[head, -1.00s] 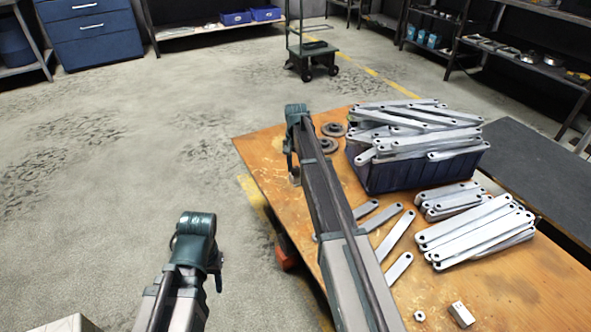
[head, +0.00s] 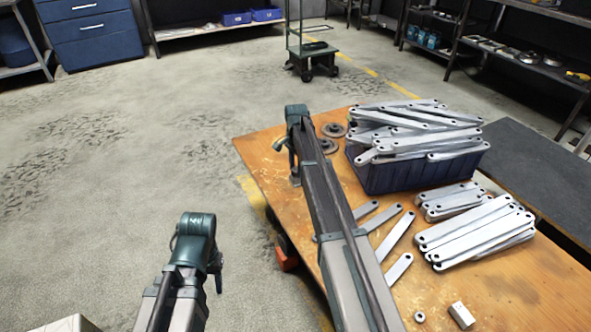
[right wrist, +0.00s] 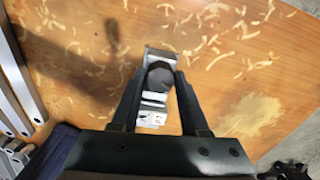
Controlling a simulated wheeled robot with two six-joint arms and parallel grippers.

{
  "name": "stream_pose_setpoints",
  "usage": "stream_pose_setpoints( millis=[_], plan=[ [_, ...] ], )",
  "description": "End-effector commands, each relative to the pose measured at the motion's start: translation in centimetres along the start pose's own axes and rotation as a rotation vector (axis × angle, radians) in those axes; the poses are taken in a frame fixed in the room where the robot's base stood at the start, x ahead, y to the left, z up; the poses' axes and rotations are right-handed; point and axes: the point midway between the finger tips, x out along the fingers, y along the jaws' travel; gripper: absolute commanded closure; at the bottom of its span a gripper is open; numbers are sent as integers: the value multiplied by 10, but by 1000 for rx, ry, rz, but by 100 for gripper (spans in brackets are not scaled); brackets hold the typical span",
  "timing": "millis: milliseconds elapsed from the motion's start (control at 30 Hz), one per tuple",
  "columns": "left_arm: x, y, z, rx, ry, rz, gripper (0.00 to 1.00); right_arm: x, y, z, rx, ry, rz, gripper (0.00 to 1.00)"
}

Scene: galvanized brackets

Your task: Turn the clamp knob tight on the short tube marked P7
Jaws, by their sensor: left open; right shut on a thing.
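In the right wrist view, my right gripper (right wrist: 159,80) is shut on a round dark knob (right wrist: 158,72). The knob sits on a small grey metal clamp (right wrist: 157,52) over the wooden table. A pale piece with small dark marks (right wrist: 152,119) shows between the fingers; I cannot read the marks or make out the tube clearly. In the head view, my right gripper (head: 292,160) points down at the table's left edge, mostly behind my own forearm. My left gripper (head: 217,272) hangs over the floor left of the table, open and mostly hidden by its arm.
A dark blue bin (head: 415,174) heaped with galvanized brackets stands on the wooden table (head: 530,285). Stacked brackets (head: 475,235), loose brackets (head: 396,235), round discs (head: 332,130), a nut (head: 419,316) and a metal block (head: 461,314) lie around it. The floor at left is clear.

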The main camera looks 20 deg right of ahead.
Motion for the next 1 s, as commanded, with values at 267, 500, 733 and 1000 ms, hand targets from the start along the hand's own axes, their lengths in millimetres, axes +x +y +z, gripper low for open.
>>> stream_pose_setpoints(
  millis=[267, 500, 733, 1000],
  plan=[
    [0, 0, 0, 0, 0, 0, 50, 0, 0, 0, 395, 0, 0, 100],
    [0, 0, 0, 0, 0, 0, 50, 0, 0, 0, 736, 0, 0, 100],
    [0, 0, 0, 0, 0, 0, 50, 0, 0, 0, 1009, 0, 0, 100],
    [0, 0, 0, 0, 0, 0, 50, 0, 0, 0, 1072, 0, 0, 100]
  ],
)
